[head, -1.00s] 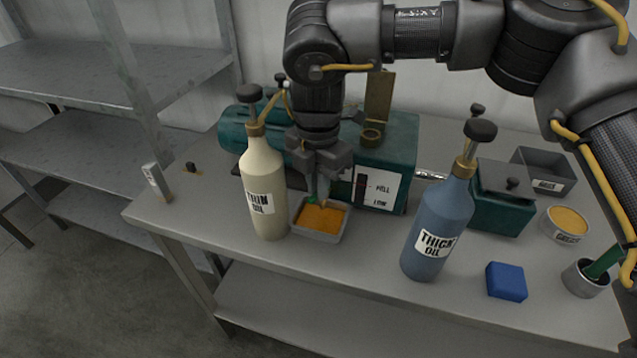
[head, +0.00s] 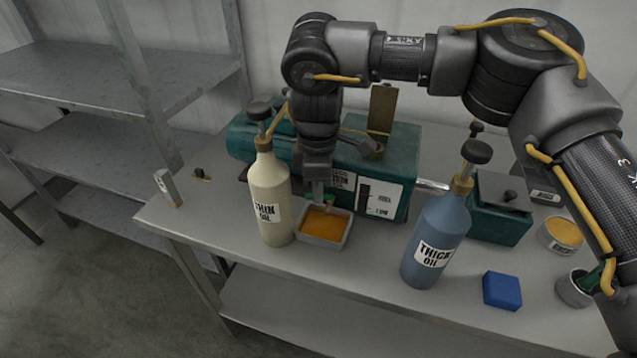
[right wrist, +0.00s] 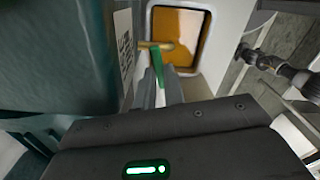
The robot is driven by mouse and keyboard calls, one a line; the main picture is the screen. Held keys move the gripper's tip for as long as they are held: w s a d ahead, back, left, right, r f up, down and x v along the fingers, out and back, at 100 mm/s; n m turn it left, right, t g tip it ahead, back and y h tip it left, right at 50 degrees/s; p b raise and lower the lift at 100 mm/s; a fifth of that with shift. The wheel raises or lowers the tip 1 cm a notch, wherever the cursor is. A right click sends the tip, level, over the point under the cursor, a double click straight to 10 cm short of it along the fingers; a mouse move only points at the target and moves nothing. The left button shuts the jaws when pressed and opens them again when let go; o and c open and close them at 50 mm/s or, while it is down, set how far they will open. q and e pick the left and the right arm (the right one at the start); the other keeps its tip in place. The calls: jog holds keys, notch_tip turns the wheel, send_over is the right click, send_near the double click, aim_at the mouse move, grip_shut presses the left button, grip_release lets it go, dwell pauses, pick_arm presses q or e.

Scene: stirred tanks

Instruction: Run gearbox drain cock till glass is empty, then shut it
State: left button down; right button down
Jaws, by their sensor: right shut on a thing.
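The teal gearbox (head: 398,148) stands at the back of the bench. Its sight glass (head: 364,193), a dark strip beside the FULL and LOW marks, looks dark all the way down; I cannot make out an oil level. My right gripper (head: 318,198) points down at the gearbox front. In the right wrist view its fingers (right wrist: 162,92) are shut on the green handle (right wrist: 158,68) of the drain cock, whose brass body (right wrist: 154,45) shows above. A grey tray (head: 322,246) holding orange-brown oil sits below the cock. Any stream is too small to see. My left gripper is out of view.
A cream THIN OIL bottle (head: 269,195) stands close left of the tray, a blue THICK OIL bottle (head: 437,240) to its right. A blue block (head: 502,290), a teal box (head: 500,215) and an orange-filled tin (head: 562,235) are further right. The bench's left front is clear.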

jog(key=m, duration=0.1)
jog(key=m+p, duration=0.1)
jog(key=shift+w+r+m, duration=0.1)
jog(key=shift+w+m, duration=0.15)
jog(key=shift+m, duration=0.05)
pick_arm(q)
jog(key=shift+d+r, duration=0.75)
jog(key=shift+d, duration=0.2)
pick_arm(e)
jog(key=shift+w+d+m, duration=0.1)
jog(key=shift+w+m, duration=0.05)
jog(key=shift+m, duration=0.35)
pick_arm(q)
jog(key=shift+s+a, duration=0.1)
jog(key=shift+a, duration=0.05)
pick_arm(e)
jog(key=c, duration=1.5)
grip_release()
pick_arm(q)
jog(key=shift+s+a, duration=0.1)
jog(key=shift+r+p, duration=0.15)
jog(key=shift+p, duration=0.2)
pick_arm(e)
jog(key=shift+r, duration=0.25)
